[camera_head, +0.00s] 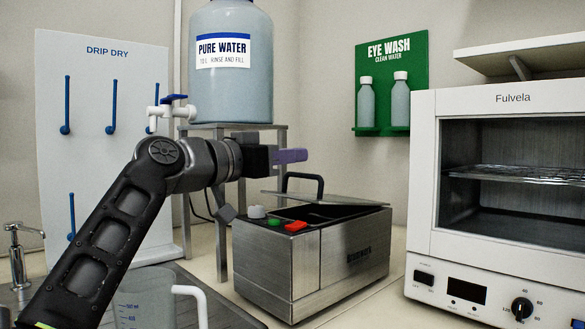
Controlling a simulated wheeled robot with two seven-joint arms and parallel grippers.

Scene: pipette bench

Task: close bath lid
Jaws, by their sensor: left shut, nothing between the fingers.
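The bath (345,258) is a brushed-metal box on the bench in the middle of the view. Its thin metal lid (340,199) has a black handle (318,182) and sits partly raised, with a dark gap showing between it and the bath rim. My left gripper (303,156) has purple fingers, is shut and empty, and points right. In the picture it is just above the handle, apart from it. My left forearm comes in from the lower left. My right gripper is not in view.
A white oven (424,180) stands at right. A water bottle (232,90) on a metal stand is behind my wrist. A clear jug (145,305) is at the lower left.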

